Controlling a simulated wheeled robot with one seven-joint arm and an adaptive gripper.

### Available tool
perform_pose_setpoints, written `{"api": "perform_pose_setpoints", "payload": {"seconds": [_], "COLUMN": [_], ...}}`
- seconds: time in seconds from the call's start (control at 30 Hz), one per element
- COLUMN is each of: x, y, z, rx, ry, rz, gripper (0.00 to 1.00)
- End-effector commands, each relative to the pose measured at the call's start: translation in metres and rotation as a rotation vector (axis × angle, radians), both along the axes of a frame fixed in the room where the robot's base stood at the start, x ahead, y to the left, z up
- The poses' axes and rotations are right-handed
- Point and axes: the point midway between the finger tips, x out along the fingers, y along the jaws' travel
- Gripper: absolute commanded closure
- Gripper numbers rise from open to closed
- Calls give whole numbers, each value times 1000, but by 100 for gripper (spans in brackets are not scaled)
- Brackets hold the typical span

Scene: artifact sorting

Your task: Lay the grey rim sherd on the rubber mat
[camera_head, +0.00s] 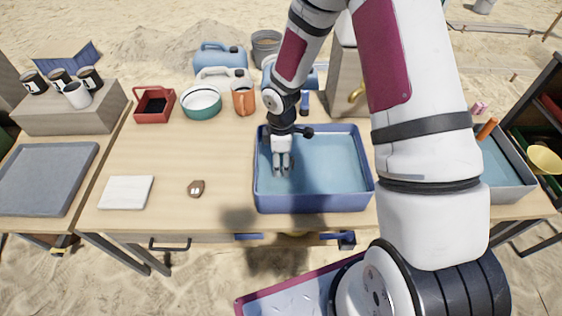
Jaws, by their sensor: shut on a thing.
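My gripper (282,168) points down into the blue tray (262,203), near its left side. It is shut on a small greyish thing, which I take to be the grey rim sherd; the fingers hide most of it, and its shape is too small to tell. I cannot tell whether it touches the tray floor. The rubber mat appears to be the flat dark grey slab (45,180) on the table at the far left, and it is bare.
A white pad (126,192) and a small brown object (196,188) lie on the wooden table. A stone block (70,110) with several jars stands behind the mat.

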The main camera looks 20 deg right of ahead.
Motion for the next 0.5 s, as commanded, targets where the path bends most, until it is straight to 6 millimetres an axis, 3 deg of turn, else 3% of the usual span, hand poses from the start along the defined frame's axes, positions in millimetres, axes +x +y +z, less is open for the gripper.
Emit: {"api": "perform_pose_setpoints", "payload": {"seconds": [0.4,0.43,0.5], "x": [0,0,0], "y": [0,0,0], "z": [-9,-10,-9], "rx": [0,0,0], "ry": [-1,-1,-1], "rz": [-1,-1,-1], "gripper": [76,46,30]}}
